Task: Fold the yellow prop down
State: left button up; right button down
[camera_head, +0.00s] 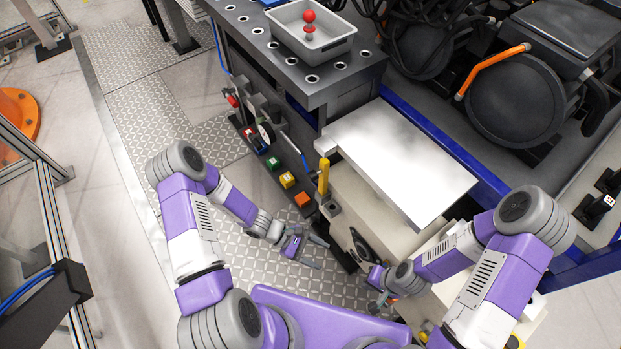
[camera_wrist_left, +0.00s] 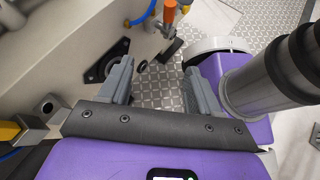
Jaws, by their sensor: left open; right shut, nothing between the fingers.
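The yellow prop (camera_head: 323,176) stands upright at the near left corner of a pale machine housing (camera_head: 372,205), beside the left edge of a silver lid panel (camera_head: 400,160). Whether its top touches the lid is unclear. My left gripper (camera_head: 317,253) is open and empty, below the prop in the head view and apart from it. In the left wrist view its fingers (camera_wrist_left: 158,82) stand wide apart near the housing's side. A yellow piece (camera_wrist_left: 10,131) shows at that view's left edge; I cannot tell if it is the prop. My right gripper (camera_head: 375,292) is shut and empty near the housing's front.
Coloured blocks (camera_head: 287,180) line a dark strip left of the prop. A grey tray (camera_head: 312,32) with a red knob piece sits on the dark bench behind. An orange handle (camera_head: 493,69) is at the back right. Patterned floor plate (camera_head: 225,140) lies open at left.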

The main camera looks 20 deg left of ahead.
pick_arm(q)
jog(key=w+a+r+n+t+h, duration=0.2)
jog(key=w+a+n+t, duration=0.2)
jog(key=w+n+t, duration=0.45)
jog(key=n+t+y+b, duration=0.2)
jog(key=n+t+y, duration=0.15)
jog(key=t, duration=0.25)
send_near(309, 178)
jog(key=x, duration=0.4)
jog(key=shift+h, duration=0.45)
jog(key=x, duration=0.4)
jog(key=b+x, duration=0.1)
jog(key=x, duration=0.1)
jog(key=shift+w+f, duration=0.35)
grip_shut()
